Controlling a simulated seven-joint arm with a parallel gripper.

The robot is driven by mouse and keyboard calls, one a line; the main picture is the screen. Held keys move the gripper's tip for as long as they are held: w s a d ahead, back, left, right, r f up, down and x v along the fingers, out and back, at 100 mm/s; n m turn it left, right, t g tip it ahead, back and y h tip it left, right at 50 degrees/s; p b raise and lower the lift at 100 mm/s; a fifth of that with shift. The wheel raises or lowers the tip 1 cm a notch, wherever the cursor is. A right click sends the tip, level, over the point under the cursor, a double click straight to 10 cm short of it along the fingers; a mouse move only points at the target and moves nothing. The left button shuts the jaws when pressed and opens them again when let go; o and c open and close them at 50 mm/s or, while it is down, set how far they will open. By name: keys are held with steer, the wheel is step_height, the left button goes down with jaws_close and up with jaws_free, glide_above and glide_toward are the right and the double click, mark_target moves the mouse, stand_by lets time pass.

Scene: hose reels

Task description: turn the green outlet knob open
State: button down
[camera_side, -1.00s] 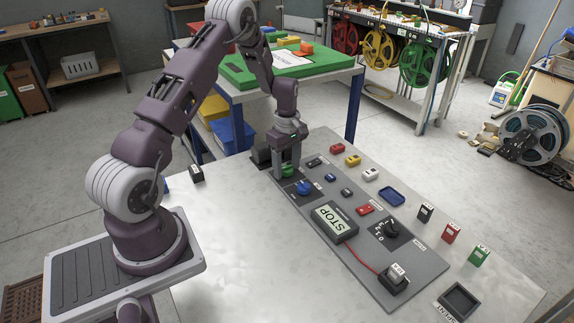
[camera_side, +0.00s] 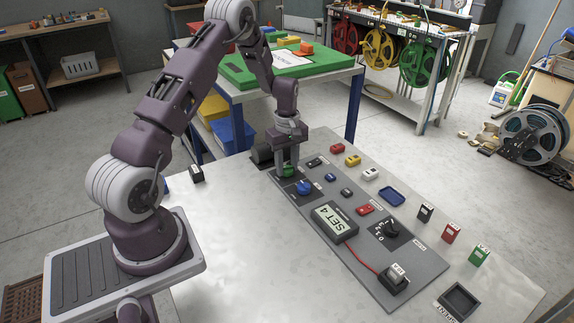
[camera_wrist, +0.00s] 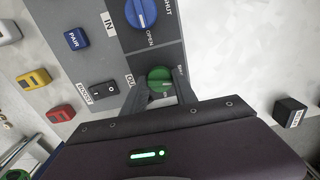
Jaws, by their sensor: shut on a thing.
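The green outlet knob (camera_wrist: 159,80) sits on the grey panel (camera_wrist: 113,68), between my two finger tips in the wrist view. Its top shows; the tips hide part of its sides. In the side view a small part of the green knob (camera_side: 289,171) shows below my gripper (camera_side: 288,165). My gripper is shut on the knob and points down at the panel's far left end. The blue knob (camera_wrist: 142,13) is beside it, with OPEN and SHUT marks near it. I cannot read the green knob's exact angle. The display (camera_side: 334,222) on the panel reads SET 4.
A black rocker switch (camera_wrist: 104,91) is close to my fingers. A small black block (camera_side: 196,173) stands left of the panel, where the table is mostly bare.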

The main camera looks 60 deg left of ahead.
steer(key=m, duration=0.4)
steer(key=shift+m, duration=0.3)
steer(key=m, duration=0.3)
steer(key=shift+m, duration=0.4)
steer(key=m, duration=0.3)
steer(key=shift+m, duration=2)
steer(key=c, duration=1)
jaws_free()
steer(key=shift+o, duration=0.2)
